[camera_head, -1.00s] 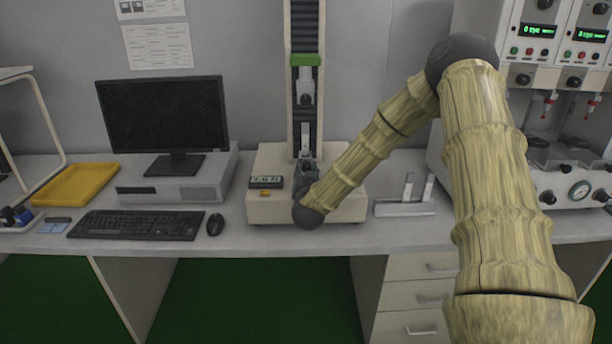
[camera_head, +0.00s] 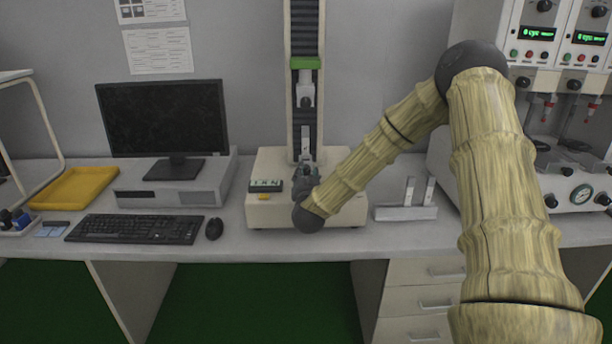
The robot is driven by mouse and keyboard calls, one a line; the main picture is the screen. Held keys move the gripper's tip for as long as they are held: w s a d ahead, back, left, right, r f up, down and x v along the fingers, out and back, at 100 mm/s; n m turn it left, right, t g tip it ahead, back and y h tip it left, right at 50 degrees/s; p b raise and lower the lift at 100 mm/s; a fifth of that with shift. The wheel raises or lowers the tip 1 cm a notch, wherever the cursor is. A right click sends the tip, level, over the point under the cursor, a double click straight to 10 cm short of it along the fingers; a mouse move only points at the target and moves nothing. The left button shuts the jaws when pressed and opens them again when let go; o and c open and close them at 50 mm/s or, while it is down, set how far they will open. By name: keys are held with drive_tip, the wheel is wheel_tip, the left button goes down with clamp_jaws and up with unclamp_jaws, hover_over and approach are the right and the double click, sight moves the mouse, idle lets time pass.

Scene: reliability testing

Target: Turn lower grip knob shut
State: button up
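The test machine (camera_head: 265,208) stands at the middle of the bench, with a cream base and a tall column (camera_head: 292,95). Its upper grip (camera_head: 306,92) hangs below a green crosshead (camera_head: 305,63). A pale upright piece (camera_head: 304,145) shows at the lower grip, just above my gripper. My gripper (camera_head: 305,172) is at the lower grip, small and dark in the head view. My wrist and forearm cover much of that spot. The lower grip knob cannot be made out, and I cannot tell whether the fingers are open or touching it.
A small display (camera_head: 266,185) and yellow button (camera_head: 264,197) are on the machine base, left of my wrist. A metal stand (camera_head: 405,212) is to the right. A monitor (camera_head: 163,117), keyboard (camera_head: 135,228), mouse (camera_head: 214,228) and yellow tray (camera_head: 73,188) are to the left.

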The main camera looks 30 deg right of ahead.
drive_tip(key=shift+o, duration=0.9)
drive_tip(key=shift+s, duration=0.1)
drive_tip(key=v, duration=1.2)
